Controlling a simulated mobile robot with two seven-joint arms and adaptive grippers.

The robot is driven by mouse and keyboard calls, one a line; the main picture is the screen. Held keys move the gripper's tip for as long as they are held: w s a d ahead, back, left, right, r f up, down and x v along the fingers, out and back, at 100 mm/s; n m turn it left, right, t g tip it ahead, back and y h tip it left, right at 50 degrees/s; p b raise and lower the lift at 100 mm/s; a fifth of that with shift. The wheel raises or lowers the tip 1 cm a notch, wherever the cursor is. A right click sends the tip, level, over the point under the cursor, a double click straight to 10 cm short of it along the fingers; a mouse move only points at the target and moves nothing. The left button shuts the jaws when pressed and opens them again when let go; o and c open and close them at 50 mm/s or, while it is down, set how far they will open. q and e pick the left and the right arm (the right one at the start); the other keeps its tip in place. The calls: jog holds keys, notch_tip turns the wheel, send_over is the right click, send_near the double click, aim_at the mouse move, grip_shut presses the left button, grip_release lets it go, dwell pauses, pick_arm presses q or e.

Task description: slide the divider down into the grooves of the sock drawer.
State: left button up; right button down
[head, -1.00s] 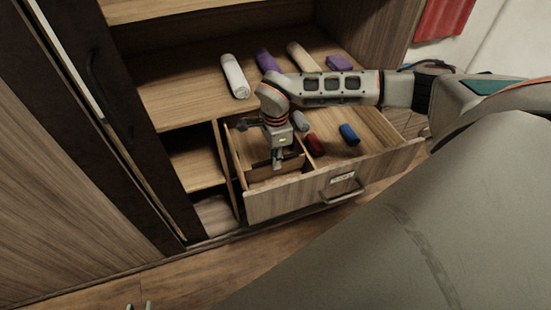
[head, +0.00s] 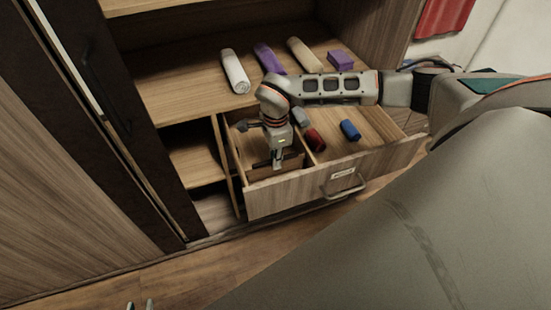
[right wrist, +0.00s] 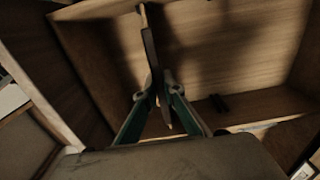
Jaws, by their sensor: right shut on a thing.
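The sock drawer (head: 290,190) is pulled out below the cabinet shelf. My right gripper (head: 277,162) points down into its left compartment and is shut on the divider (head: 291,164), a thin brown wooden panel. In the head view the panel stands across that compartment, low between its side walls, partly hidden by the gripper. In the right wrist view the divider (right wrist: 151,45) shows edge-on between the green fingers (right wrist: 160,88). The grooves cannot be made out, so I cannot tell its seating. My left gripper (head: 139,306) shows only its two separated fingertips at the bottom edge.
A red roll (head: 315,140), a blue roll (head: 350,130) and a grey roll (head: 300,117) lie in the drawer's right part. Several rolled items, including a white one (head: 234,72), lie on the shelf above. A dark cabinet door (head: 100,110) stands at left.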

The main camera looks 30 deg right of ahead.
jog(key=shift+f, duration=0.25)
jog(key=c, duration=2.1)
grip_release()
notch_tip(320, 180, up, 12)
jog(key=shift+f, duration=0.1)
